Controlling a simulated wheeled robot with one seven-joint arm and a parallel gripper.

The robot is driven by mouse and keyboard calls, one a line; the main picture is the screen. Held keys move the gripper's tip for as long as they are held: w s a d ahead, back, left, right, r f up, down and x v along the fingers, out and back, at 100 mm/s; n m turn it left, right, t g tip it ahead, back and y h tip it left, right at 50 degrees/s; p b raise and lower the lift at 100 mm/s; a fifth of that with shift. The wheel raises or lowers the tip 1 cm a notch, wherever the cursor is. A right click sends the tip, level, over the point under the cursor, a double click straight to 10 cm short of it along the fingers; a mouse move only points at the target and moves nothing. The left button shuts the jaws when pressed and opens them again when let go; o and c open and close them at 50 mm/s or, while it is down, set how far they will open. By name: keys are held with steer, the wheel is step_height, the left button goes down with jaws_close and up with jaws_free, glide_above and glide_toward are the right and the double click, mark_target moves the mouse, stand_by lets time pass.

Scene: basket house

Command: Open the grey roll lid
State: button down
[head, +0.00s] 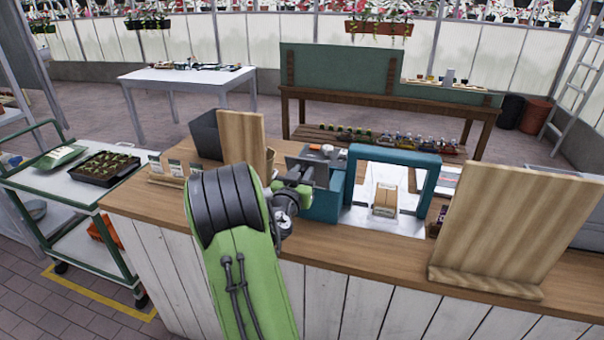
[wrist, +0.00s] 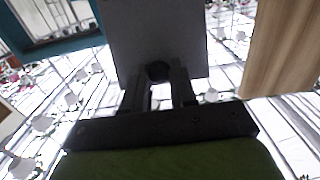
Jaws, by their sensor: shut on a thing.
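The grey roll lid (head: 319,173) stands steeply tilted at the left end of a teal machine (head: 357,160) on the wooden counter. In the wrist view the lid (wrist: 152,38) is a flat grey panel with a dark round knob (wrist: 157,70). My gripper (head: 294,177) is at the lid's near face; in the wrist view its fingers (wrist: 158,82) are shut on the knob. Small white and red items (head: 326,150) show behind the lid. My arm and the lid hide part of the machine's left end, including the hinge.
A wooden board (head: 241,138) stands close left of my gripper, and a larger one (head: 515,225) stands at the right. A small brown package (head: 385,200) sits under the teal frame. Seed packets (head: 175,169) and a dark grey box (head: 206,134) are at the counter's left end.

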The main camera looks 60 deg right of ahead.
steer(key=p, duration=0.1)
steer(key=d+r+y+p, duration=0.1)
steer(key=p, duration=0.1)
steer(key=shift+r, duration=0.25)
steer(key=shift+w+d, duration=0.15)
steer(key=shift+d, duration=0.35)
steer(key=shift+r, duration=0.1)
steer(key=c, duration=0.9)
jaws_free()
steer(key=shift+b, duration=0.3)
